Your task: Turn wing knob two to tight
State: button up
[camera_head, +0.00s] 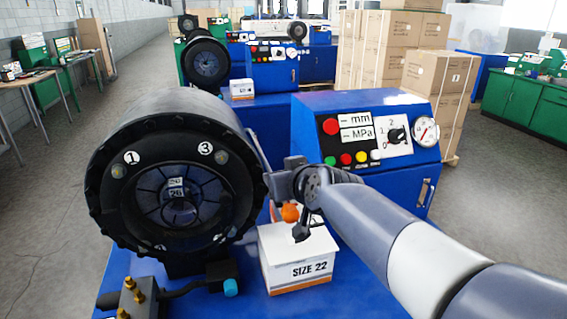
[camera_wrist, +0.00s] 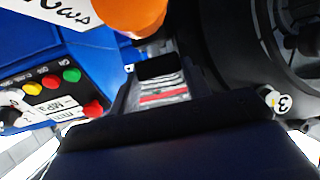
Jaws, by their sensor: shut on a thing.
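The crimper's round black head (camera_head: 107,207) stands at the left in the head view. Its front has white labels 1 (camera_head: 131,157) and 3 (camera_head: 206,148), each beside a small yellowish part. I see no label 2. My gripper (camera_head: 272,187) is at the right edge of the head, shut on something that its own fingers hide. In the wrist view my gripper (camera_wrist: 160,85) is dark, with grey and red-striped surfaces between its sides. Label 3 (camera_wrist: 280,102) shows to its right. I cannot make out the held part or its turn.
A blue control cabinet (camera_head: 350,108) with buttons and a gauge stands to the right. Brass fittings (camera_head: 130,290) are at the front left. Open floor lies left.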

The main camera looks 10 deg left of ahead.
jog(key=shift+w+a+r+m+h+p, duration=0.2)
jog(key=shift+m+h+p, duration=0.25)
jog(key=shift+p, duration=3)
jog(key=shift+s+f+m+t+h+p, duration=0.15)
jog(key=shift+f+m+t+h+p, duration=0.2)
jog(key=shift+p, duration=1.8)
jog(key=shift+d+r, duration=0.1)
jog(key=o, duration=1)
jog(key=shift+s+d+r, duration=0.1)
jog(key=shift+s+d, duration=0.05)
